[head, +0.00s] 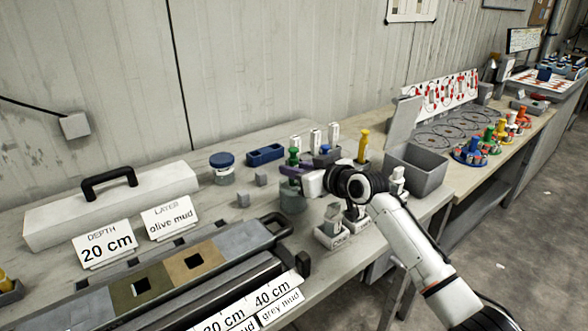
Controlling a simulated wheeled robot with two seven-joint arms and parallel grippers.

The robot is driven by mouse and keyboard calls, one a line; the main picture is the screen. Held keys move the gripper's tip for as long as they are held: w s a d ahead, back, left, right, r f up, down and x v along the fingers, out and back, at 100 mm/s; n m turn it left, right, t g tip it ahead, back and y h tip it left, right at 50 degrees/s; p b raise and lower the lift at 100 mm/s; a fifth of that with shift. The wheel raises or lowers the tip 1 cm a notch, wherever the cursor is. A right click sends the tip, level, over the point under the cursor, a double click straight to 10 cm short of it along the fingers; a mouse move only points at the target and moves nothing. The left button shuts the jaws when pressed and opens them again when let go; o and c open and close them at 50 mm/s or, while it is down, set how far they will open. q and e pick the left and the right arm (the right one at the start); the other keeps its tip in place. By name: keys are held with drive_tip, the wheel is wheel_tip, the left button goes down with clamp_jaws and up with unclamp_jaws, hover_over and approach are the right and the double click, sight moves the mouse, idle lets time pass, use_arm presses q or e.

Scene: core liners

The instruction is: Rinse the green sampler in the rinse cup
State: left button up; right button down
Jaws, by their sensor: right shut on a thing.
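The green sampler (293,155) stands upright in the middle of the head view. My right gripper (291,171) is shut on it, reaching in from the right. Only the green top shows above the fingers. A grey cup (292,200), which looks like the rinse cup, is directly below the gripper. The sampler's lower end is hidden, so I cannot tell whether it is inside the cup or above it. My left gripper is not in view.
A blue-lidded jar (222,168) and a blue tray (265,154) stand behind. A yellow sampler (362,146) and a grey bin (418,170) are to the right. The core liner (190,262) with labels lies in front.

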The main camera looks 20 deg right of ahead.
sight(294, 148)
drive_tip(key=shift+r+p, duration=1.15)
drive_tip(key=shift+r, duration=0.4)
drive_tip(key=shift+r+p, duration=0.7)
drive_tip(key=shift+r, duration=1.95)
